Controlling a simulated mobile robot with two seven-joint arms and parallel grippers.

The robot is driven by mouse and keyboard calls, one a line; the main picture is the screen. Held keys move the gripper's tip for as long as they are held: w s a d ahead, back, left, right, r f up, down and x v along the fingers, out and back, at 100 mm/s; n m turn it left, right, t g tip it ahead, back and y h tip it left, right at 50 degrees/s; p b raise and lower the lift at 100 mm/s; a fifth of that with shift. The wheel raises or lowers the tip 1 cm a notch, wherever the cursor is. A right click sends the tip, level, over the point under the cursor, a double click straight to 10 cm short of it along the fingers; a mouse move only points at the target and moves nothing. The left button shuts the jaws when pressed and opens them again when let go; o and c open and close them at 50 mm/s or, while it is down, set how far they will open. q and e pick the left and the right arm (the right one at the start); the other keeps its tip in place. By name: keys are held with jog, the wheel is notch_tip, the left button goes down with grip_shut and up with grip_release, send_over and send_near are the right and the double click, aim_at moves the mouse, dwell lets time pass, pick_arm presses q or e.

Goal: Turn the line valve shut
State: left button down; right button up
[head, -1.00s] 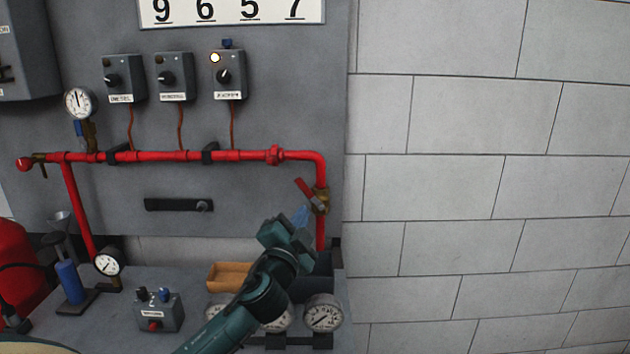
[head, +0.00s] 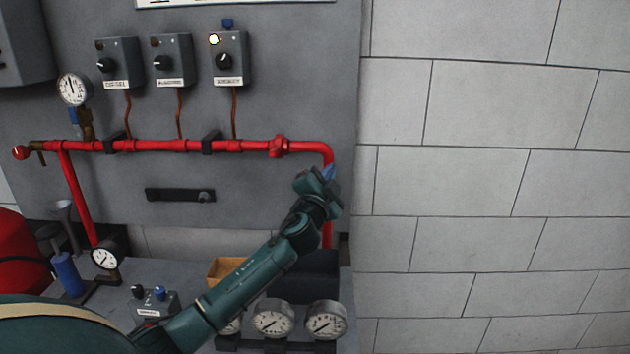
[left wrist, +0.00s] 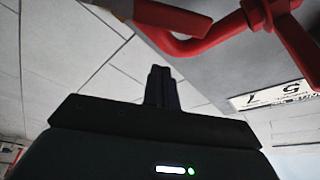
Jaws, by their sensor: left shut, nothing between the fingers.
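The line valve is hidden in the head view behind my left gripper (head: 328,173), at the right-hand drop of the red pipe (head: 240,146). In the left wrist view a flat red lever (left wrist: 172,17) shows at the top edge, with a bit of brass valve body (left wrist: 121,8) beside it. The red pipe bends behind the lever. My left gripper's fingers (left wrist: 160,72) are shut together and empty, apart from the lever in that view. In the head view I cannot tell whether they touch the valve. My right gripper is not in view.
Switch boxes (head: 228,60) hang above the pipe.

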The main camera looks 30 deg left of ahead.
pick_arm(q)
jog(key=shift+s+a+f, duration=0.35)
jog(key=shift+a+f, duration=0.25)
jog(key=shift+a, duration=0.15)
jog(key=shift+s+a+f, duration=0.35)
jog(key=shift+a+f, duration=0.2)
jog(key=shift+a, duration=0.15)
jog(key=shift+a+f+b, duration=0.1)
jog(key=shift+b, duration=0.2)
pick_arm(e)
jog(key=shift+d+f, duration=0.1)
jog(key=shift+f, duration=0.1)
